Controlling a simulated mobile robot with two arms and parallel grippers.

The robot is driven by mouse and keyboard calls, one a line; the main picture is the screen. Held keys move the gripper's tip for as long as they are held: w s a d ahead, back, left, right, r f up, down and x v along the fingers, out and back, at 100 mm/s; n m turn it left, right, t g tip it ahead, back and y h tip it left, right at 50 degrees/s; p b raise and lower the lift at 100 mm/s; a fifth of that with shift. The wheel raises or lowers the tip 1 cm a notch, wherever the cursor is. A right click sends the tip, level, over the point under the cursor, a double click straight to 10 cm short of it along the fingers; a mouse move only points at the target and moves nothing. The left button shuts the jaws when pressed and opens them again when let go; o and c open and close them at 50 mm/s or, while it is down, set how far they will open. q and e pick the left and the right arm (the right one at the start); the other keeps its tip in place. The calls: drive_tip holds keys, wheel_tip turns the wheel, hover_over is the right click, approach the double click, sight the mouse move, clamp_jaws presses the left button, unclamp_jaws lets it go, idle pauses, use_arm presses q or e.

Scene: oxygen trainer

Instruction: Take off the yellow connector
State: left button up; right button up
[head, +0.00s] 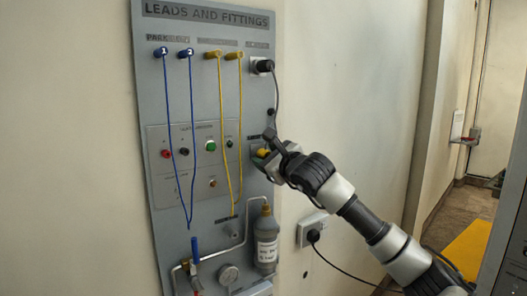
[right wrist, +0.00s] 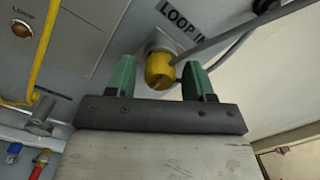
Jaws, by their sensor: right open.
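The yellow connector (right wrist: 160,70) sits on its silver fitting on the grey panel (head: 215,120), under a label reading "LOOP IN". A grey lead runs close by it in the right wrist view. My right gripper (right wrist: 160,80) is open, with one green-padded finger on each side of the yellow connector. I see a gap between the connector and each finger. In the head view my right gripper (head: 268,157) is at the panel's right edge and partly covers the yellow connector (head: 262,153). My left gripper is not in view.
Blue leads (head: 170,120) and yellow leads (head: 221,130) hang from the panel top. A black plug (head: 265,66) with a cable is at upper right. A wall socket with plug (head: 313,236) is at right.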

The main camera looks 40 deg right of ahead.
drive_tip(key=shift+b, duration=0.7)
idle(0.6)
drive_tip(key=c, duration=0.8)
drive_tip(key=n, duration=0.3)
drive_tip(key=shift+n, duration=0.3)
drive_tip(key=n, duration=0.3)
drive_tip(key=shift+r+n, duration=0.1)
drive_tip(key=shift+n, duration=0.2)
